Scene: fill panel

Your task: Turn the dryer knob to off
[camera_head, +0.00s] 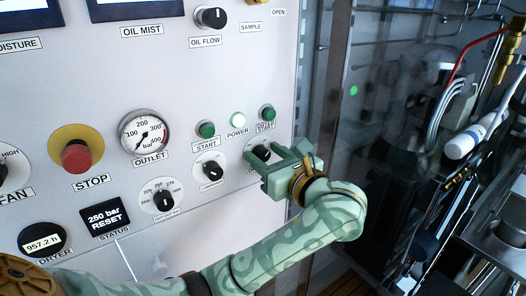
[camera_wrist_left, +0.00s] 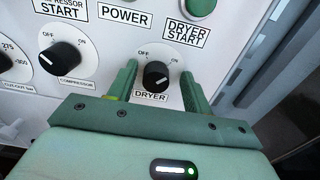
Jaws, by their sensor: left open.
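The dryer knob (camera_wrist_left: 156,75) is a black knob on a white round dial above the DRYER label in the left wrist view. Its white mark tilts up and to the right, away from the OFF print at upper left. In the head view the dryer knob (camera_head: 262,151) is partly hidden behind my gripper. My left gripper (camera_head: 264,159) is green and open at the panel. In the left wrist view its fingers (camera_wrist_left: 160,86) stand on either side of the knob, with gaps showing. My right gripper is not in view.
The green dryer start button (camera_head: 268,113) sits just above. The compressor knob (camera_wrist_left: 66,57) is to the left. A red stop button (camera_head: 77,156) and an outlet gauge (camera_head: 144,134) are further left. Pipes and a white cylinder (camera_head: 465,142) stand right of the panel.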

